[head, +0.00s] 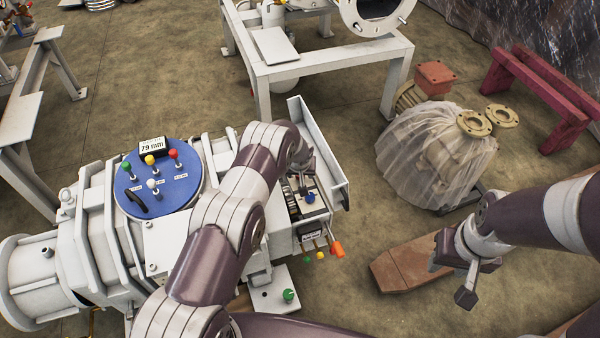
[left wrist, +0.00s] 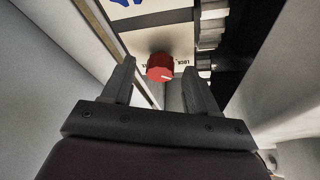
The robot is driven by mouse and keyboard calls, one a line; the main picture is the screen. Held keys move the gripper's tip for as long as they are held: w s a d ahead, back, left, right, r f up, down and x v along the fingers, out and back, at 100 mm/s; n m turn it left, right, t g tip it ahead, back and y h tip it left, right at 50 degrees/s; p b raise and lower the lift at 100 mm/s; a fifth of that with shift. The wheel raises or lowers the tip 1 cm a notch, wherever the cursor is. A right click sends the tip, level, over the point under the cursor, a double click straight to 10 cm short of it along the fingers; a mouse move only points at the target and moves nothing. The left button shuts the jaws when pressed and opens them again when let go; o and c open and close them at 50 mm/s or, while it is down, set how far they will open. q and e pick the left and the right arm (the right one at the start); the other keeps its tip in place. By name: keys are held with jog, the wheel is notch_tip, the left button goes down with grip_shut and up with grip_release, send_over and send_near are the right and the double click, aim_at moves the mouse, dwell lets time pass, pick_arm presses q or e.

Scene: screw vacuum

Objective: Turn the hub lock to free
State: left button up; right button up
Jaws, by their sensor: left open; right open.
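The hub lock looks to be the red knob (left wrist: 160,67) in the left wrist view, on a pale panel with a white mark on its lower right side. A printed label that seems to read LOCK is at its right; the left label is partly hidden. My left gripper (left wrist: 155,85) is open, its fingers on either side of the knob's near side; I cannot tell if they touch it. In the head view my left gripper (head: 306,175) is over the machine's open box, and the red knob is hidden there. My right gripper (head: 467,283) is open and empty at the right.
The machine carries a blue round panel (head: 160,185) with small coloured knobs and a 79 mm display (head: 152,147). A blue knob (head: 310,197) and an orange handle (head: 338,249) are by the box. A raised side plate (head: 318,150) stands close beside my left gripper.

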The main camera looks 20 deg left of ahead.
pick_arm(q)
jog(key=c, duration=1)
jog(key=shift+c, duration=0.2)
jog(key=shift+m, duration=0.4)
jog(key=shift+m+h, duration=0.3)
jog(key=shift+m, duration=0.3)
jog(key=shift+a+f+m+h+b, duration=0.15)
jog(key=shift+m+h+b, duration=0.15)
jog(key=shift+m+b, duration=0.4)
jog(key=m+h+b, duration=0.1)
jog(key=m+b, duration=0.2)
jog(key=b, duration=0.1)
jog(key=m+g+h+b, duration=0.1)
jog(key=m+b, duration=0.3)
jog(key=shift+w+a+f+h, duration=0.1)
jog(key=shift+a+h, duration=0.05)
jog(key=shift+h, duration=0.15)
jog(key=shift+r+m+g+h+b, duration=0.15)
jog(key=shift+m+g+h+b, duration=0.1)
jog(key=shift+m+b, duration=0.6)
jog(key=shift+r+m+g+h+b, duration=0.1)
jog(key=shift+m+g+h+b, duration=0.15)
jog(key=shift+m+b, duration=0.6)
jog(key=shift+m, duration=0.3)
